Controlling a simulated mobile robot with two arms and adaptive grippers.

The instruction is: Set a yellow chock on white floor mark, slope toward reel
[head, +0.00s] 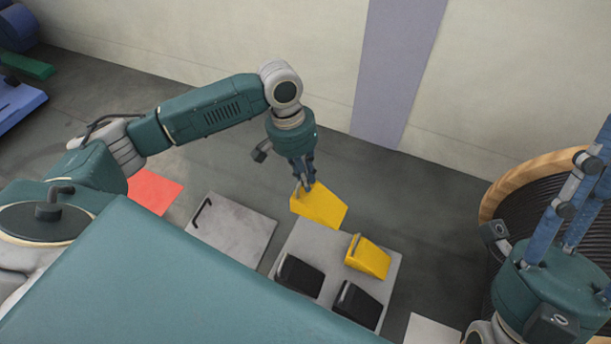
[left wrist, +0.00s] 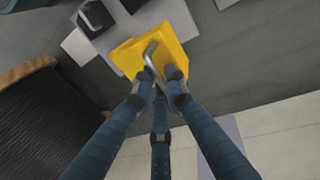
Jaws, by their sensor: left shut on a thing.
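My left gripper (head: 306,178) is shut on a yellow chock (head: 322,207), beside the far corner of a grey plate (head: 312,240). How high it hangs is hard to tell. In the left wrist view, my left gripper's fingers (left wrist: 158,82) close around the grey handle of this yellow chock (left wrist: 135,55). A second yellow chock (head: 368,260) sits on the plate. The white floor mark (head: 430,331) lies bare at the bottom, partly cut off by the frame. The reel (head: 510,190) stands at the right. My right gripper (head: 585,185) is in front of it, fingers spread and empty.
Two black chocks (head: 300,276) (head: 357,305) sit on the grey plate. A pale panel with a black handle (head: 230,235) and a red floor patch (head: 153,190) lie to the left. A wall (head: 250,40) runs along the back. Dark floor (head: 420,200) is clear between plate and reel.

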